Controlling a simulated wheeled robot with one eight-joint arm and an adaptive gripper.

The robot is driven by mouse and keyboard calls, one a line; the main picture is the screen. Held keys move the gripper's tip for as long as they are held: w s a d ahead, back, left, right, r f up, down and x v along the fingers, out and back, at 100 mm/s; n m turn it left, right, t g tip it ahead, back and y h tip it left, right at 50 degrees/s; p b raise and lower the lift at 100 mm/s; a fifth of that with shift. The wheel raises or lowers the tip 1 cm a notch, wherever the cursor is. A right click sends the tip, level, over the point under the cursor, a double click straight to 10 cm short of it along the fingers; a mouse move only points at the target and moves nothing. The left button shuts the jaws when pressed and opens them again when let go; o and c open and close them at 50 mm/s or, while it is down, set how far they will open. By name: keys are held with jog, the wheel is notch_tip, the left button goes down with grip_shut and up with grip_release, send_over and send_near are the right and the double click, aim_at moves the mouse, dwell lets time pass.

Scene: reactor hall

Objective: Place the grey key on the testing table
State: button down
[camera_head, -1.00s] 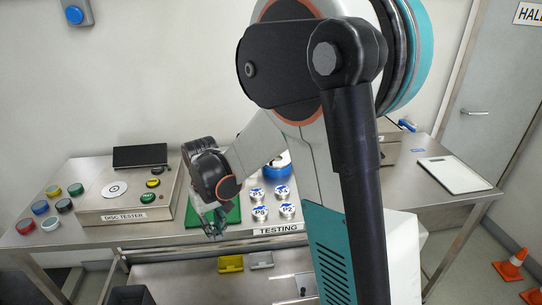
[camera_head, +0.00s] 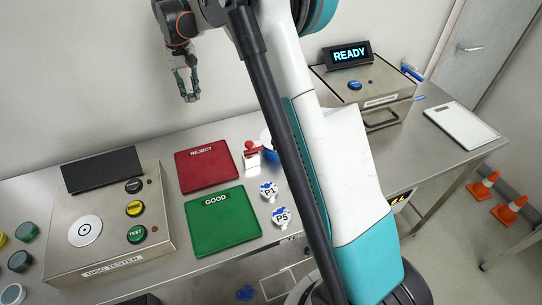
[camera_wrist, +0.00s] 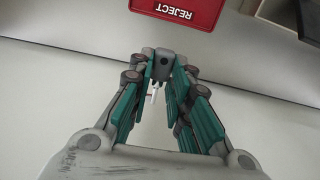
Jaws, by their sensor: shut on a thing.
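My gripper (camera_head: 188,97) hangs fingers-down, high in front of the wall, above and behind the testing table. In the wrist view my gripper (camera_wrist: 163,95) is shut on a small, thin, light-grey piece, which looks like the grey key (camera_wrist: 155,92). Only part of the key shows between the fingers; in the head view I cannot make it out. The testing table (camera_head: 240,130) is a steel-topped bench below, apart from my gripper. Its front label is mostly hidden by my arm.
On the table are a disc tester (camera_head: 110,235), a red REJECT mat (camera_head: 207,172), a green GOOD mat (camera_head: 222,230), a red-handled stamp (camera_head: 252,148) and discs P1 (camera_head: 268,190) and P5 (camera_head: 281,216). A READY machine (camera_head: 360,88) and white tablet (camera_head: 461,122) stand right. Orange cones are on the floor.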

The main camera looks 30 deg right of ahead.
aim_at(202, 139)
jog(key=shift+w+r, duration=0.5)
jog(key=shift+w, duration=0.15)
notch_tip(202, 139, down, 20)
jog(key=b, duration=0.4)
jog(key=shift+f+b, duration=0.1)
jog(key=shift+b, duration=0.25)
jog(key=c, duration=1.5)
grip_release()
